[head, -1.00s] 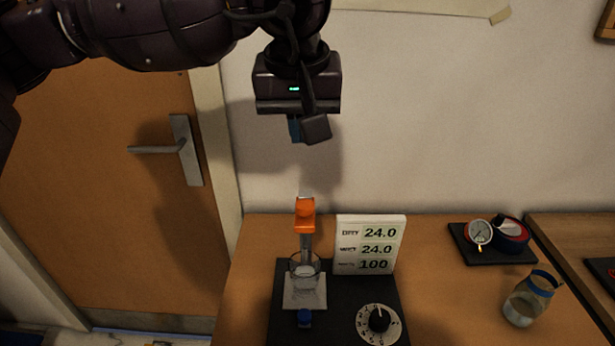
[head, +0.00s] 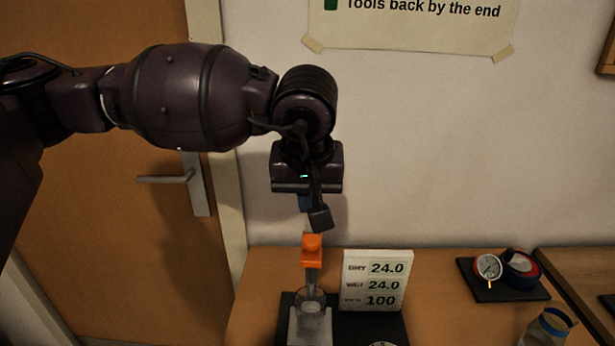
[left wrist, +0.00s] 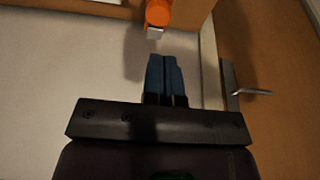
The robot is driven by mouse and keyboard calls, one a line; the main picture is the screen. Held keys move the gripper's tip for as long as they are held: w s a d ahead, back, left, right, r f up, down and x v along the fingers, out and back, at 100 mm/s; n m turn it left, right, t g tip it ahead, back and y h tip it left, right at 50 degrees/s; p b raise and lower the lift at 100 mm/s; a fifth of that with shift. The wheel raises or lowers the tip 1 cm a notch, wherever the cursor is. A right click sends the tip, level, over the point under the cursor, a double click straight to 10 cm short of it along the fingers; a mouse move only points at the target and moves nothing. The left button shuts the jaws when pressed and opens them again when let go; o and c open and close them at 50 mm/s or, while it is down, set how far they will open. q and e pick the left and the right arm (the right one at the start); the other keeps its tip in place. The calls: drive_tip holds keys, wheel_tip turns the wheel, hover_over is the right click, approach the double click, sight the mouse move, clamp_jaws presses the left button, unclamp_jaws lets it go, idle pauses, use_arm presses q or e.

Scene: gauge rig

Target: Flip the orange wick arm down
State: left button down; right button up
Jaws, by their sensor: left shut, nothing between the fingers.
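The orange wick arm (head: 312,250) stands upright on its grey post, above a clear glass beaker (head: 311,318) on the dark rig base. In the left wrist view the orange arm (left wrist: 158,12) shows at the top, just beyond my fingertips. My left gripper (head: 306,207) points down above the orange arm, with a small gap visible between them. Its blue fingers (left wrist: 163,75) are closed together and hold nothing. The dark block on the wrist partly hides the fingers in the head view. My right gripper is not in view.
A white display card (head: 374,281) reading 24.0, 24.0 and 100 stands right of the post. A round gauge and a dark red-rimmed item sit on a black tray (head: 497,292). A blue-rimmed jar (head: 546,328) is at the lower right. The wall is behind.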

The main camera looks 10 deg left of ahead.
sight(309, 238)
use_arm(q)
drive_tip(key=x, duration=0.5)
drive_tip(key=shift+s+d+f, duration=0.1)
drive_tip(key=shift+s+d, duration=0.05)
drive_tip(key=shift+s, duration=0.2)
drive_tip(key=shift+f, duration=0.6)
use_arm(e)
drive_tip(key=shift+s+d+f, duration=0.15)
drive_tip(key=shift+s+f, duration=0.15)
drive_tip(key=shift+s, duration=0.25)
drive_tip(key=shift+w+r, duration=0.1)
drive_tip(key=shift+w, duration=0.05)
